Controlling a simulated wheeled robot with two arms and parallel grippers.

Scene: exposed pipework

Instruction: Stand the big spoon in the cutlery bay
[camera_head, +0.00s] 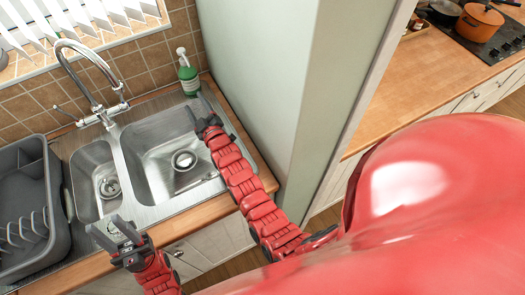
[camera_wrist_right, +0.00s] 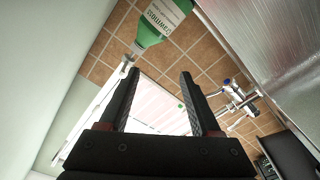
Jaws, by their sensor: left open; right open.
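I cannot make out the big spoon for certain. A small silvery elongated shape (camera_head: 203,179) lies in the large sink basin, right of the drain, and may be it. The dark grey dish rack (camera_head: 62,235) stands at the left, with a divided compartment (camera_head: 32,160) at its back that looks like the cutlery bay. My left gripper (camera_head: 105,227) is open and empty over the sink's front edge, right of the rack.
The tap (camera_head: 100,110) rises behind the small basin (camera_head: 95,180). A green soap bottle (camera_head: 188,75) stands at the back right corner, and it also shows in the right wrist view (camera_wrist_right: 158,24). A pale wall (camera_head: 255,80) closes the sink's right side.

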